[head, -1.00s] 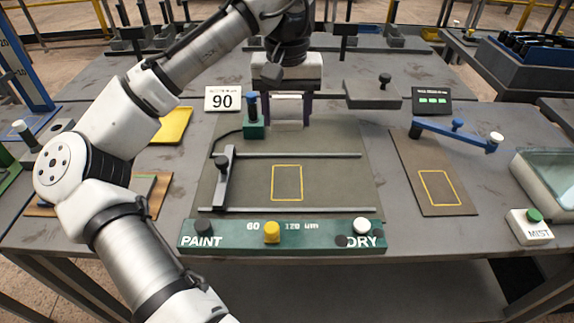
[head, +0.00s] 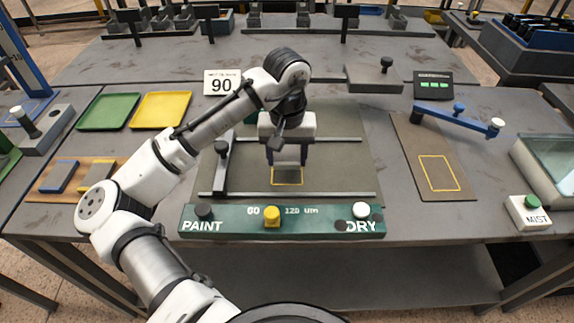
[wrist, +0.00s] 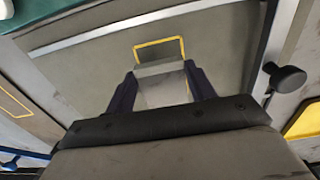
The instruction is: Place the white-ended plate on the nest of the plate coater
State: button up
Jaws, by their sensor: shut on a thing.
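My gripper (head: 287,162) is shut on a pale plate (wrist: 162,88), held by its side edges between the two dark fingers (wrist: 162,90). In the wrist view its end toward the outline has a lighter grey band; I cannot tell its true colour. The plate coater's grey bed (head: 345,178) carries a yellow outlined nest (head: 287,184). In the head view the gripper is over the nest's back part and hides it. In the wrist view the outline (wrist: 160,43) shows past the plate's end. I cannot tell whether the plate touches the bed.
A black-knobbed spreader bar (head: 221,165) stands at the bed's left, between two rails. A green PAINT/DRY panel (head: 320,226) runs along the front. A second outlined pad (head: 439,173) with a blue arm (head: 455,128) lies right. Green (head: 108,111) and yellow (head: 160,109) trays lie left.

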aim_at(287, 161)
jog(key=shift+f, duration=1.95)
jog(key=shift+f, duration=0.2)
jog(key=o, duration=1.1)
notch_tip(287, 161, up, 12)
jog(key=shift+r+b, duration=0.2)
jog(key=shift+b, duration=0.25)
